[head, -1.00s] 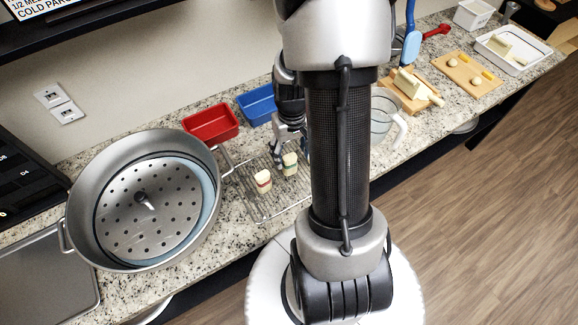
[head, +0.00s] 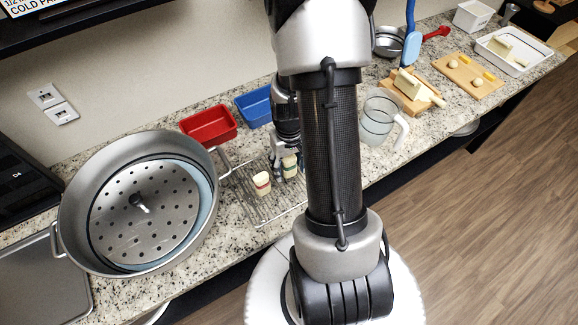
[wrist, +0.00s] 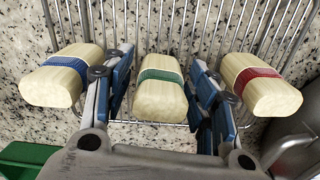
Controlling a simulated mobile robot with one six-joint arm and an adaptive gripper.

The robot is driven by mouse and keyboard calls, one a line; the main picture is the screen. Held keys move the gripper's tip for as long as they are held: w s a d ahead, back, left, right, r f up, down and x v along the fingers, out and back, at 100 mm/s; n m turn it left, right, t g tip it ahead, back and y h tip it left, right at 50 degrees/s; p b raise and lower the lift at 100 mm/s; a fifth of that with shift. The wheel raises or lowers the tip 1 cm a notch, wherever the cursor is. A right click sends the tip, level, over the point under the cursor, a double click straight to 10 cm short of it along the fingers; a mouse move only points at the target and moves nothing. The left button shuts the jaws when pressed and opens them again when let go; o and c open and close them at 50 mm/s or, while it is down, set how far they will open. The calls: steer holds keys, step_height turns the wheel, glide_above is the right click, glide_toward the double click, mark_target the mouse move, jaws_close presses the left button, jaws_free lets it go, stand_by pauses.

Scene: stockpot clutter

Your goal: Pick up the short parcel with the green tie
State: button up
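The parcel with the green tie (wrist: 161,92) is a short, pale, rounded block, lying in the middle of the wrist view on a wire rack. My gripper (wrist: 163,75) is open around it, with one blue-padded finger on each side and narrow gaps. In the head view the green-tied parcel (head: 290,163) is partly covered by my gripper (head: 283,160), which is down at the rack. A parcel with a blue tie (wrist: 62,76) lies left of it and one with a red tie (wrist: 261,84) lies right. The red-tied parcel also shows in the head view (head: 262,183).
The wire rack (head: 258,210) lies on a speckled counter. A large stockpot (head: 75,225) stands left of it. A red tray (head: 208,127) and a blue tray (head: 254,106) sit behind. A clear jug (head: 379,122) and boards stand to the right. A green edge (wrist: 25,160) shows lower left in the wrist view.

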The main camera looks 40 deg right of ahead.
steer(key=c, duration=0.9)
steer(key=shift+r, duration=0.1)
